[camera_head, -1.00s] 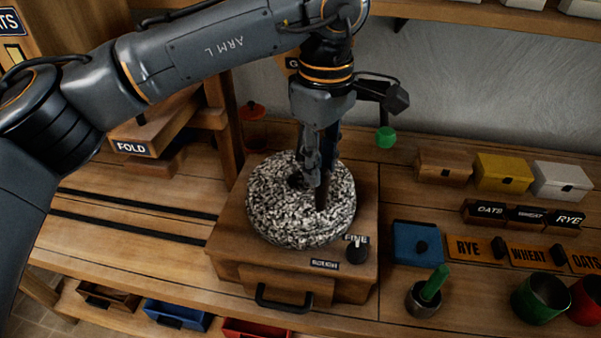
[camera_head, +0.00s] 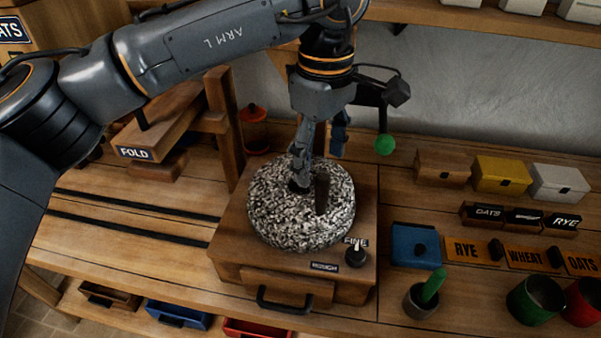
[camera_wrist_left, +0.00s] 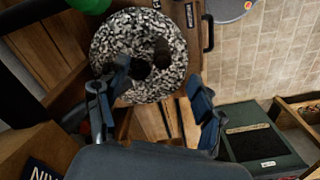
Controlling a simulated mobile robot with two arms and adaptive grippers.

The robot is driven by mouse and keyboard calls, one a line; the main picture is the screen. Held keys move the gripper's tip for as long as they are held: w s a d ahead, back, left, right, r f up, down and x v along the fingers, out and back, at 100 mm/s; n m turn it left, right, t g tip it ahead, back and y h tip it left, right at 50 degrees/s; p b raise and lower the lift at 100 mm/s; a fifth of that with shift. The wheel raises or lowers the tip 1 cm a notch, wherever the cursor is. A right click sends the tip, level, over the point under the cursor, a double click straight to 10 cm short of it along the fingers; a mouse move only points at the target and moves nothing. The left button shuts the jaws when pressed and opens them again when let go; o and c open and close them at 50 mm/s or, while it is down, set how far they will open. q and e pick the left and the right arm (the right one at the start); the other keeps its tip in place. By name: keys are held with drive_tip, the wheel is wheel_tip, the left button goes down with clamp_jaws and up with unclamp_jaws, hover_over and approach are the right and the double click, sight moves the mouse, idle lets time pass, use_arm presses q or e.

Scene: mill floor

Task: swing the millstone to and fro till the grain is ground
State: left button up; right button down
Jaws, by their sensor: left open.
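The round speckled black-and-white millstone (camera_head: 275,215) lies flat on a wooden mill box (camera_head: 235,232). A dark upright handle (camera_head: 322,192) stands on its top, near a dark central hole. My left gripper (camera_head: 320,160) is open above the back of the stone. One finger is down near the central hole and the other is raised behind it, with the handle free in front. The left wrist view also shows the millstone (camera_wrist_left: 112,40) beyond the spread fingers (camera_wrist_left: 150,98). No grain shows. My right gripper is out of view.
The mill box has a front drawer with a black handle (camera_head: 285,306) and a dark knob (camera_head: 357,256) between FINE and ROUGH labels. A blue box (camera_head: 414,243), a mortar with green pestle (camera_head: 421,300) and a green cup (camera_head: 536,300) stand to the right.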

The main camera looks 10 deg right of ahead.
use_arm(q)
wheel_tip(320, 180, up, 7)
drive_tip(key=p, duration=0.4)
drive_tip(key=shift+f, duration=0.15)
drive_tip(key=shift+s, duration=0.1)
